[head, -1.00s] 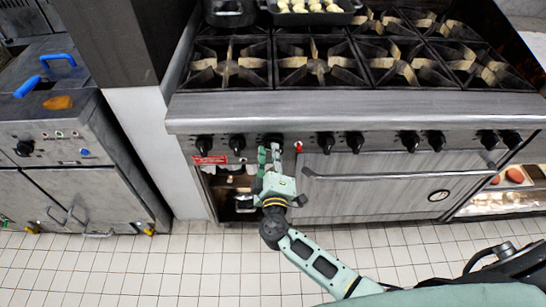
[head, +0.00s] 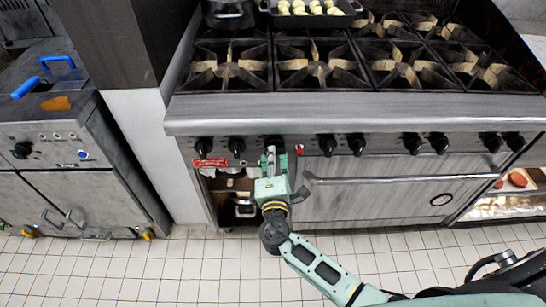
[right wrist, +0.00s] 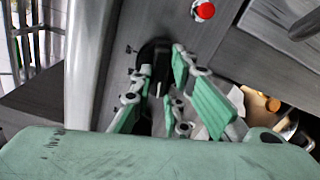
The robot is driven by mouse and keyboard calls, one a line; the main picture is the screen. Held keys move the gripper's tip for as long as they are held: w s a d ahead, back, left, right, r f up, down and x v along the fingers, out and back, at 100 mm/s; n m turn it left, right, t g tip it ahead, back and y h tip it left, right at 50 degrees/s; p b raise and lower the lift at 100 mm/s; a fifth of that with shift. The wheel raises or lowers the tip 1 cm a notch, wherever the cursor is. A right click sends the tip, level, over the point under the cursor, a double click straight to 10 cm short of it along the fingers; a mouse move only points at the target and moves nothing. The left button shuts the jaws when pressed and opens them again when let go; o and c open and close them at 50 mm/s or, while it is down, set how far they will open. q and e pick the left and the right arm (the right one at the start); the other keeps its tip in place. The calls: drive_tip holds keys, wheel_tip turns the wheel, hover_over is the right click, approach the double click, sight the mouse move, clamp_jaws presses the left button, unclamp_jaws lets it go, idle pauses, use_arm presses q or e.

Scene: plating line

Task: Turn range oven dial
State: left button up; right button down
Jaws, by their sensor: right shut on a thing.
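The range (head: 340,112) has a row of black dials along its front panel. My right gripper (head: 270,158) is at the third dial from the left, below the range's front ledge. In the right wrist view, this black oven dial (right wrist: 153,52) sits between the green-padded fingers of my right gripper (right wrist: 165,85), which are shut on it. The gripper hides much of the dial in the head view, and I cannot tell its angle. My left gripper is not in view.
A red button (right wrist: 204,10) is close beside the dial. The oven door handle (head: 400,179) runs to the right of my gripper. An open compartment (head: 243,208) lies below it. A tray of pale food (head: 312,14) sits on the range top. The tiled floor is clear.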

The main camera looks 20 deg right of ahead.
idle(0.3)
drive_tip(key=c, duration=1.7)
unclamp_jaws()
drive_tip(key=v, duration=1.2)
